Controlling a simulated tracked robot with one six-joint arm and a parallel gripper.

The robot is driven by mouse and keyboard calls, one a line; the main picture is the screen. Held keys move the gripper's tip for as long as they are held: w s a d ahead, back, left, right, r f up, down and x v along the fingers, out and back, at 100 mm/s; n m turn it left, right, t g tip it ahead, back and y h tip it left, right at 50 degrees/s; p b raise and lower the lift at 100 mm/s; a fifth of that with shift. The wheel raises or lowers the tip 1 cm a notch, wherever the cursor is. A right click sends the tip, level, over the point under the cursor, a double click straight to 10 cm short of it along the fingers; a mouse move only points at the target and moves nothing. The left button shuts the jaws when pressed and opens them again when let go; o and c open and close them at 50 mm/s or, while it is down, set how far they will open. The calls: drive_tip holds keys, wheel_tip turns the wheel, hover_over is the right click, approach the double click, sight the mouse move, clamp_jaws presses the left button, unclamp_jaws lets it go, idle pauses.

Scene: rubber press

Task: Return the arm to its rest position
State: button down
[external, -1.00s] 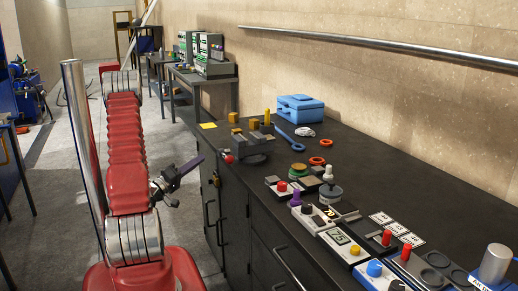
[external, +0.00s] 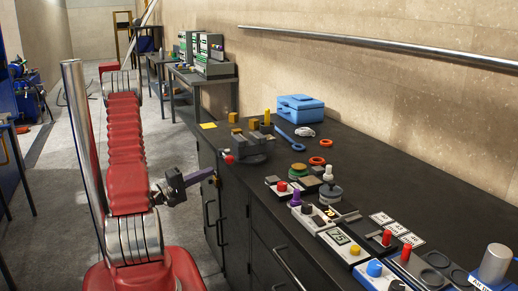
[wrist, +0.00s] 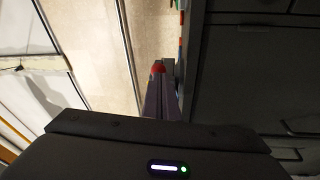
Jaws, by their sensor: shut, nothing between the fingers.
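My red arm (external: 125,150) stands on the left in the external view, beside the dark workbench. My gripper (external: 202,174) is at the end of the arm, low and in front of the bench's cabinet side, below the worktop level. Its purple-grey fingers point right toward the cabinet. In the wrist view the fingers (wrist: 161,95) are together with nothing between them. Whether the fingertips touch the cabinet cannot be told.
The dark bench (external: 400,185) carries control boxes, red rings (external: 318,160), a blue toolbox (external: 299,108) and a grey press-like device (external: 250,148) near its edge. Cabinet handles (external: 208,215) stick out close to my gripper. The floor (external: 70,195) left of the arm is clear.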

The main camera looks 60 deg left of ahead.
drive_tip(key=s+d+f+m+g+h, duration=0.1)
drive_tip(key=d+m+g+h, duration=0.2)
drive_tip(key=d+g+h, duration=0.75)
drive_tip(key=s+d+f+m+g, duration=0.15)
drive_tip(key=d+m+g, duration=0.35)
drive_tip(key=d, duration=1.2)
drive_tip(key=w+d+r+m+t+y, duration=0.2)
drive_tip(key=d+r+m+y, duration=0.4)
drive_tip(key=d+r+m, duration=0.4)
wheel_tip(320, 180, up, 7)
drive_tip(key=d, duration=0.3)
drive_tip(key=shift+y, duration=0.35)
drive_tip(key=c, duration=2.5)
unclamp_jaws()
drive_tip(key=shift+w+f, duration=0.1)
drive_tip(key=shift+f, duration=0.05)
